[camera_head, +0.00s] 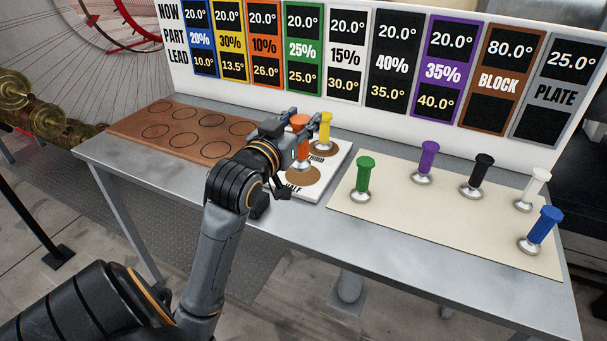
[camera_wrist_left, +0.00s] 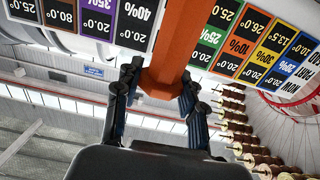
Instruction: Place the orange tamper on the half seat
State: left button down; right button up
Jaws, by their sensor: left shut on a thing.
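The orange tamper (camera_head: 303,150) is held by my left gripper (camera_head: 299,128) over the white board with the seats. It also shows as an orange handle (camera_wrist_left: 172,55) between the two fingers (camera_wrist_left: 160,88) in the left wrist view. The half seat (camera_head: 300,177) is a brown round patch above the HALF label, just in front of and below the tamper. The tamper's lower end is close to the seat's far edge; I cannot tell whether it touches. My right gripper is not in view.
A yellow tamper (camera_head: 324,130) stands upright on the seat behind, close to my gripper. A cream mat (camera_head: 415,215) on the right bears green, purple, black, white and blue tampers. A brown board with circles (camera_head: 165,120) lies on the left. A sign panel (camera_head: 345,110) stands behind.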

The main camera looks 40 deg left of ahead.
pick_arm(q)
jog(key=w+a+f+p, duration=0.1)
jog(key=w+a+f, duration=0.7)
jog(key=w+f, duration=0.2)
notch_tip(320, 180, down, 3)
jog(key=shift+w+a+r, duration=0.15)
jog(key=shift+w+a, duration=0.1)
jog(key=shift+a, duration=0.15)
jog(key=c, duration=0.8)
grip_release()
jog(key=b+v, duration=0.1)
jog(key=v, duration=1.1)
